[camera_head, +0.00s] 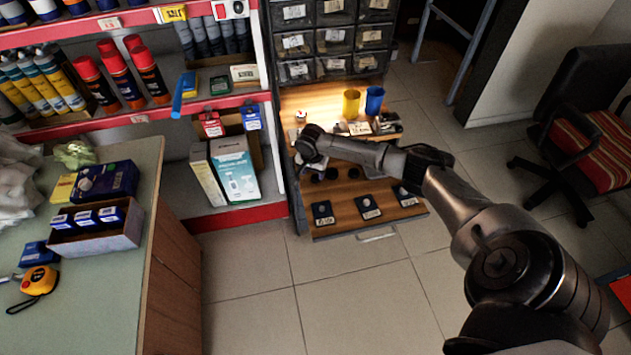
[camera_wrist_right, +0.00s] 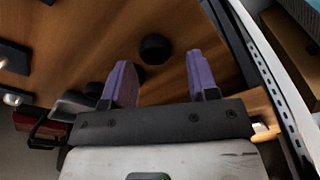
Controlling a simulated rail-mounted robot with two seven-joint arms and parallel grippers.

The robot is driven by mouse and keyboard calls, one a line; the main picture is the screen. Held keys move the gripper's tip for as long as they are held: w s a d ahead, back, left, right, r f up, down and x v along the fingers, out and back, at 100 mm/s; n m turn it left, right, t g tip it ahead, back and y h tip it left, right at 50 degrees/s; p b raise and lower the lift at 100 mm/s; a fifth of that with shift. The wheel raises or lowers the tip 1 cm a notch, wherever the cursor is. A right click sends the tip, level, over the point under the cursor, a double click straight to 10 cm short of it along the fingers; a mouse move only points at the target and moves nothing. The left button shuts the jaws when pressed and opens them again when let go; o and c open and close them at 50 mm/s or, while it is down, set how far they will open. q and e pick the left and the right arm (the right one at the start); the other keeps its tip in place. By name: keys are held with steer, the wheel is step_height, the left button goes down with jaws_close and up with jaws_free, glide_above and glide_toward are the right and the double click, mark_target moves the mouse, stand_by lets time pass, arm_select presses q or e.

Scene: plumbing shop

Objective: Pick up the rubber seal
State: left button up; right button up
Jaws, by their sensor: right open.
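The drawer (camera_head: 345,215) is pulled out below the small bins and has a brown wooden bottom. Small black round pieces lie on it, one (camera_head: 353,173) to the right of my right gripper (camera_head: 309,163). They look like rubber seals, but I cannot tell which one the task means. In the right wrist view, my right gripper (camera_wrist_right: 158,58) is open and empty, with purple fingers. One black round piece (camera_wrist_right: 155,48) lies between and just beyond the fingertips. Another (camera_wrist_right: 135,74) is partly hidden by the left finger. My left gripper is out of view.
Black cards with small fittings (camera_head: 370,207) lie at the drawer's front. A shelf (camera_head: 235,215) borders the drawer on the left. The floor in front (camera_head: 350,290) is clear.

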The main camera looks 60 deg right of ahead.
step_height(320, 180, down, 2)
steer(key=shift+d+f+b, duration=0.15)
steer(key=shift+f+b, duration=0.1)
steer(key=shift+b, duration=0.2)
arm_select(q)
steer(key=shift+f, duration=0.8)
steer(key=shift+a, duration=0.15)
arm_select(e)
steer(key=c, duration=0.8)
steer(key=shift+r, duration=0.1)
